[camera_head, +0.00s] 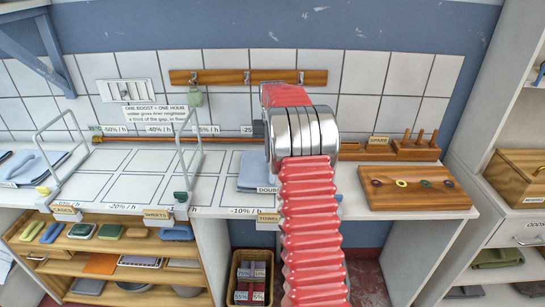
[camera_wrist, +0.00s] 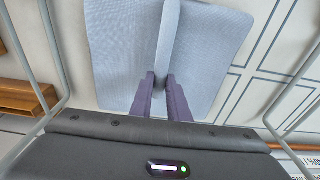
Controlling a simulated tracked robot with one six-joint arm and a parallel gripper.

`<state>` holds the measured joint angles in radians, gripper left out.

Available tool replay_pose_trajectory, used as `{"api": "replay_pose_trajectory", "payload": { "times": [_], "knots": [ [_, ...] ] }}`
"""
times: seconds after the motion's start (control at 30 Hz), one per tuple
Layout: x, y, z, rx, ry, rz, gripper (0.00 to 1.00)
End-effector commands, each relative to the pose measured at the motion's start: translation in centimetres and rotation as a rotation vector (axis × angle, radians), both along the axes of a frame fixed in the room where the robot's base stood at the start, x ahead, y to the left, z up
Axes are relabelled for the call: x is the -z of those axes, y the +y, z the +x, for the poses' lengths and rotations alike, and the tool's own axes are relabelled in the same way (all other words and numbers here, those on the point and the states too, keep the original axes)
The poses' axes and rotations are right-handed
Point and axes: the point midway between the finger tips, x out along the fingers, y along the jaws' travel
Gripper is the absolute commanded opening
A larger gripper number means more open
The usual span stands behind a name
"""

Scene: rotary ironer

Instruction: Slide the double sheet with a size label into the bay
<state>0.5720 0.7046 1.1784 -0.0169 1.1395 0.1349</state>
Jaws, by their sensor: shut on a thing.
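A folded blue-grey sheet (camera_head: 256,172) lies on the worktop in the head view, partly hidden by my arm. A label at its front edge reads "DOUB", with the rest covered. In the wrist view the sheet (camera_wrist: 112,52) fills the upper middle, with a raised pale ridge running along it. My gripper (camera_wrist: 160,84) has its purple fingers shut on the ridge's near end. The fingers are hidden behind my arm in the head view. Outlined bays (camera_head: 138,187) are marked on the worktop left of the sheet, with percent-per-hour labels along their edges.
Metal hoops (camera_head: 189,152) stand over the bays to the left. A wooden board with coloured rings (camera_head: 414,188) lies to the right. Shelves with folded linen (camera_head: 108,258) sit below the worktop. Bare marked worktop lies left of the sheet.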

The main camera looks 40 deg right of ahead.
Motion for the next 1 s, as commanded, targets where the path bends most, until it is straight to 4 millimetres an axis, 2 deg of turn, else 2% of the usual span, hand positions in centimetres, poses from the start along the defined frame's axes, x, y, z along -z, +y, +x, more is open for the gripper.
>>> {"api": "replay_pose_trajectory", "payload": {
  "times": [0.47,0.5,0.8,1.0],
  "knots": [
    [0.37,-0.01,0.03,0.0,-0.002,-0.001,0.0],
    [0.4,-0.02,0.04,0.0,-0.002,-0.001,0.16],
    [0.43,0.0,0.02,0.0,-0.001,-0.001,0.37],
    [0.55,0.02,-0.03,0.0,0.002,0.001,0.37]
  ]
}}
